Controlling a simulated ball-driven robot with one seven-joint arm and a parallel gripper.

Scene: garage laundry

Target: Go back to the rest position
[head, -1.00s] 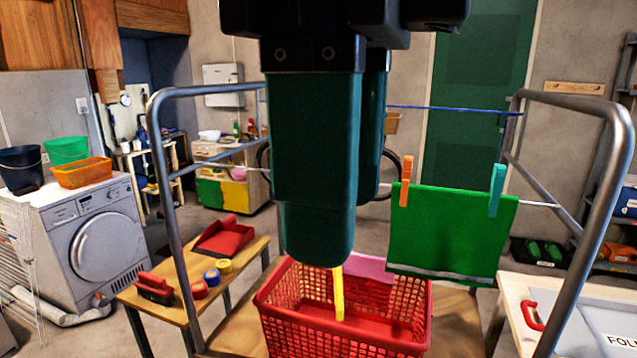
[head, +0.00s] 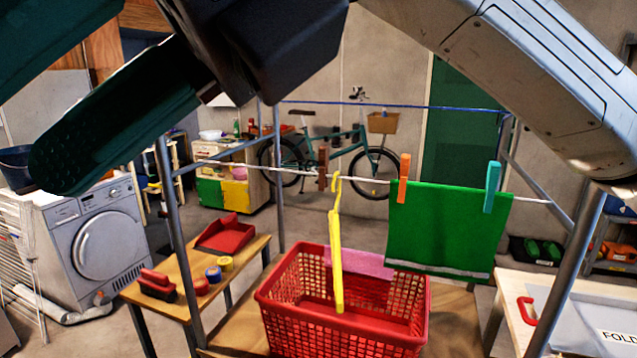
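My gripper (head: 60,110) is at the upper left of the head view, close to the camera. Its dark green fingers are spread apart, with nothing seen between them; one fingertip is cut off by the frame. A yellow hanger (head: 337,260), seen nearly edge-on, hangs with its hook at the white line (head: 365,181), in front of the red basket (head: 345,330). The gripper is well away from it. A green towel (head: 445,230) hangs on the line, held by an orange peg (head: 404,178) and a teal peg (head: 492,187).
A brown peg (head: 322,168) sits on the line beside the hanger. A pink cloth (head: 360,264) lies at the basket. A wooden bench (head: 195,302) with a red dustpan (head: 225,234) stands left, by a washing machine (head: 98,240). A folding table (head: 515,292) is right.

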